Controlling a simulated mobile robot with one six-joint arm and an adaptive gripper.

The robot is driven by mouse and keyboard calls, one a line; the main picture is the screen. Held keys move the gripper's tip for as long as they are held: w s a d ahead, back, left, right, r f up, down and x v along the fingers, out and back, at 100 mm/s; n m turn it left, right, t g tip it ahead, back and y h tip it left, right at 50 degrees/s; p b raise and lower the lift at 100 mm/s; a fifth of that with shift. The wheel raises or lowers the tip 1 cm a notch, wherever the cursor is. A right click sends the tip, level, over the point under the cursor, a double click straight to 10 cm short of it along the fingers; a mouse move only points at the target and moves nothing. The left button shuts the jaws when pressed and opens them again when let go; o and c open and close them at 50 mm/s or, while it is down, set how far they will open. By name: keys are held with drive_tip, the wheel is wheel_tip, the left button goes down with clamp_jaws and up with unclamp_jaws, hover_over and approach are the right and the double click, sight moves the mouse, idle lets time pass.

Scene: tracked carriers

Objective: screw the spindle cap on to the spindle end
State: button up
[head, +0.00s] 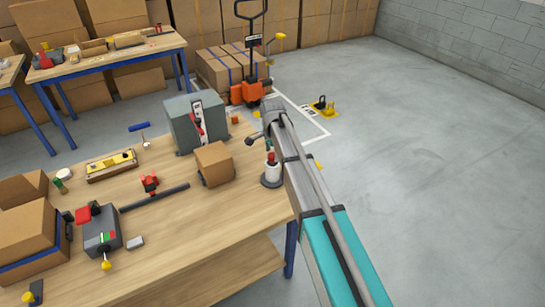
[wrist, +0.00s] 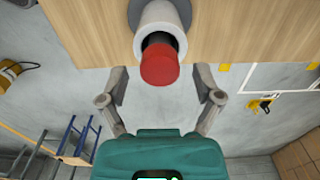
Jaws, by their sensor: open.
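A red cap (wrist: 160,65) sits at the end of a short black part (wrist: 157,42) that comes out of a white cylinder (wrist: 178,22). I take this red piece for the spindle cap; how far it is threaded on cannot be told. In the head view the white cylinder (head: 271,172) stands upright on a round grey base at the table's right edge, with the red top (head: 271,158) just above it. My gripper (wrist: 160,80) is open, one finger on either side of the red cap, with gaps between. In the head view my arm hides most of the gripper.
A cardboard box (head: 215,164) and a grey machine housing (head: 195,122) stand left of the spindle on the wooden table (head: 190,235). A red clamp-like piece (head: 149,183) and a dark bar lie further left.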

drive_tip(key=shift+n, duration=0.3)
drive_tip(key=n, duration=0.9)
idle(0.3)
idle(0.5)
